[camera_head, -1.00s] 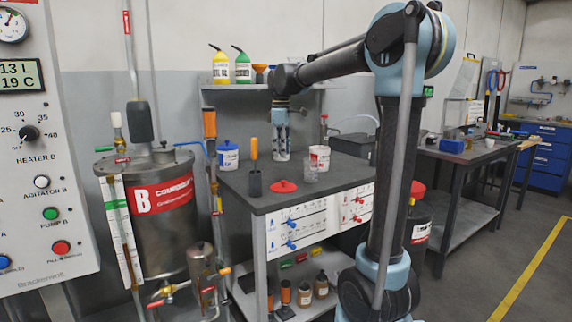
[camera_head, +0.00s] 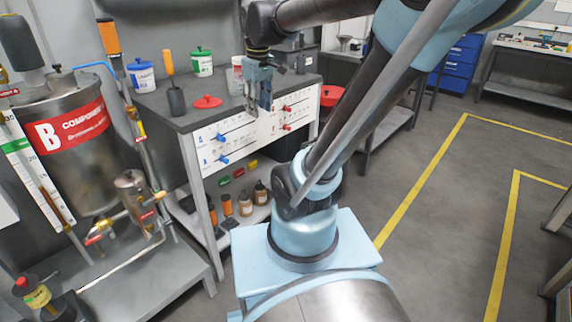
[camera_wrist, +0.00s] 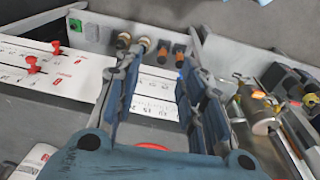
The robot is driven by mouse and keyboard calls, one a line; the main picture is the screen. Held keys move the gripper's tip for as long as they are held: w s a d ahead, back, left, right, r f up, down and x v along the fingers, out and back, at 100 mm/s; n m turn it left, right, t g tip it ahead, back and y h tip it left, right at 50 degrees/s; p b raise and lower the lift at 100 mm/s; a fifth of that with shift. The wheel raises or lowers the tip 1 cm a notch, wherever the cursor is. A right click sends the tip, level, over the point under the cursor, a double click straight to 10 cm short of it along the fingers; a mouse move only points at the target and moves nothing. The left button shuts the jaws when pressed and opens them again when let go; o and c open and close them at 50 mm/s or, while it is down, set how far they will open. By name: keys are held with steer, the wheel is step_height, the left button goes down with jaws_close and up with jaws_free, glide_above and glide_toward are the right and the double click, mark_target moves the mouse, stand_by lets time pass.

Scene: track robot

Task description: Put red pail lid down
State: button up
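The red pail lid (camera_head: 207,101) lies flat on the grey workbench top (camera_head: 183,121), left of my gripper. A red edge, probably the same lid (camera_wrist: 152,146), shows at the bottom of the wrist view, mostly hidden by my gripper. A white pail (camera_head: 235,79) without a visible lid stands behind my gripper and is partly covered by it. My gripper (camera_head: 258,108) points down at the front edge of the bench, to the right of the lid. In the wrist view, its fingers (camera_wrist: 163,60) are apart with nothing between them.
A blue-lidded pail (camera_head: 142,76) and a green-lidded pail (camera_head: 202,62) stand at the back of the bench. A dark tool with an orange handle (camera_head: 176,100) stands left of the lid. The Component B tank (camera_head: 65,150) is at the left. Open floor lies right.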

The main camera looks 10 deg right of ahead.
steer(key=s+d+f+m, duration=0.2)
steer(key=s+f+m, duration=0.1)
steer(key=s+f, duration=0.3)
steer(key=s+d+f+m, duration=0.3)
steer(key=s+f, duration=0.4)
steer(key=f, duration=0.2)
steer(key=shift+d+m+t, duration=0.3)
steer(key=shift+d+t, duration=0.05)
steer(key=shift+t, duration=0.05)
